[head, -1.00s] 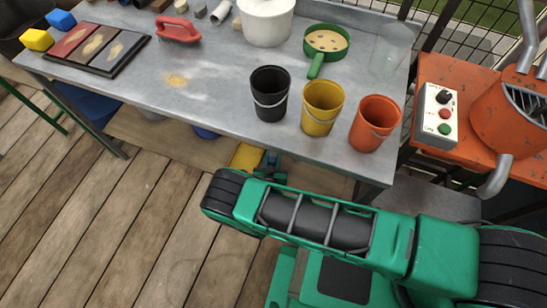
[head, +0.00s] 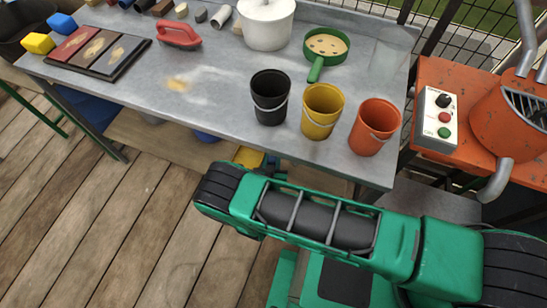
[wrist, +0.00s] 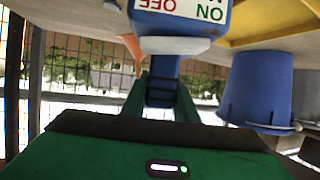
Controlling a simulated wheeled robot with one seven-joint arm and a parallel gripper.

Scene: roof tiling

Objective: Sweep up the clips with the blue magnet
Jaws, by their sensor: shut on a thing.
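The blue magnet (wrist: 180,25) fills the top middle of the wrist view. It has a white label with ON in green and OFF in red. My gripper (wrist: 162,92) is shut on the magnet's blue stem, with a green finger on each side. In the head view my green arm reaches under the front edge of the workbench, and my gripper is hidden behind it. I cannot make out any clips in either view.
A yellow tray (wrist: 275,18) and a blue bucket (wrist: 255,88) are close to the magnet's right in the wrist view. The metal workbench (head: 215,105) overhangs this space. Black (head: 269,98), yellow (head: 321,112) and orange (head: 375,128) buckets stand near its front edge.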

